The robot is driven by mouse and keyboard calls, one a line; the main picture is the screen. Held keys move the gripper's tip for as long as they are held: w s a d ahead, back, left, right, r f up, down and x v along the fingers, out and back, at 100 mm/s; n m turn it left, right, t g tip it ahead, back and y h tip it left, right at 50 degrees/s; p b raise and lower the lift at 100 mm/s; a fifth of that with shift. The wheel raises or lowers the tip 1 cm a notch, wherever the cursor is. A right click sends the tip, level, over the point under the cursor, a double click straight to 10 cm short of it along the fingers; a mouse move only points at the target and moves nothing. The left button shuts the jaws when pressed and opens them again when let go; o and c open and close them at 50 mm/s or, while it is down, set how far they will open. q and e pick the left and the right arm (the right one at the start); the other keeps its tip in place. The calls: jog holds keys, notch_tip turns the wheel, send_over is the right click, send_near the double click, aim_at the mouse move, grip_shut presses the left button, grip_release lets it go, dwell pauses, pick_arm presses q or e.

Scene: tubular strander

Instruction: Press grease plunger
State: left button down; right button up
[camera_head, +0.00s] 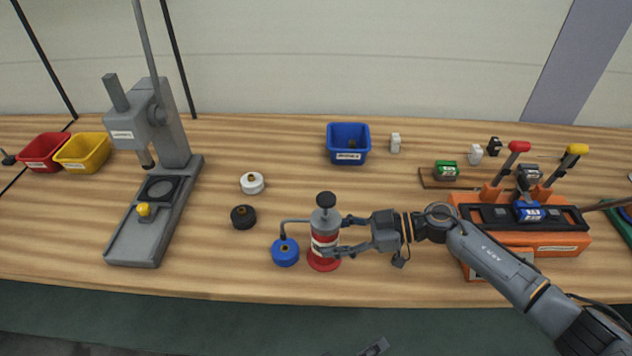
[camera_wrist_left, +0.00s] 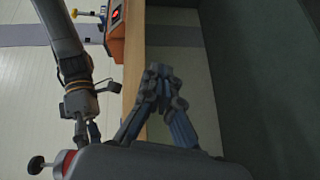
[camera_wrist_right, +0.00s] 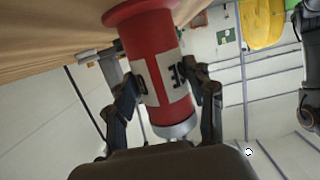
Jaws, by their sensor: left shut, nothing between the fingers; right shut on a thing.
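The red and grey grease pump (camera_head: 325,241) stands upright near the table's front edge. Its black plunger knob (camera_head: 326,199) sits raised on top. Its thin spout reaches left over a round blue pot (camera_head: 285,251). My right gripper (camera_head: 328,243) is shut around the red body from the right; the red body (camera_wrist_right: 152,60) also fills the space between its fingers in the right wrist view. My left gripper (camera_head: 376,347) is at the bottom edge, in front of the table and apart from the pump. Its fingers (camera_wrist_left: 160,72) are shut and empty. The knob (camera_wrist_left: 37,165) shows at lower left in the left wrist view.
A grey press (camera_head: 150,200) stands at left. A white pot (camera_head: 252,183) and a black pot (camera_head: 243,216) lie left of the pump. A blue bin (camera_head: 348,144) is behind. An orange fixture with levers (camera_head: 530,240) is at right, near my right arm.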

pick_arm(q)
notch_tip(320, 180, up, 13)
jog(key=d+n+h, duration=0.2)
jog(key=h, duration=0.1)
jog(key=w+a+r+m, duration=0.2)
jog(key=w+a+r, duration=0.2)
jog(key=w+r, duration=0.65)
jog(key=w+a+r+m, duration=0.3)
jog(key=w+a+r, duration=0.2)
jog(key=w+r, duration=0.55)
jog(key=s+a+r+m+g+y, duration=0.1)
jog(key=a+r+m+g+y, duration=0.1)
jog(key=a+m+g, duration=0.3)
jog(key=s+a+r+m+g+y, duration=0.1)
jog(key=a+r+m+g+y, duration=0.2)
jog(key=a+m, duration=0.4)
jog(key=m+g+y, duration=0.1)
jog(key=m+y, duration=0.1)
jog(key=m, duration=0.5)
jog(key=shift+s+a+r+g+y, duration=0.2)
jog(key=shift+s+a+g+y, duration=0.1)
jog(key=shift+a+g, duration=0.1)
jog(key=shift+d+f, duration=0.1)
jog(key=shift+f, duration=0.05)
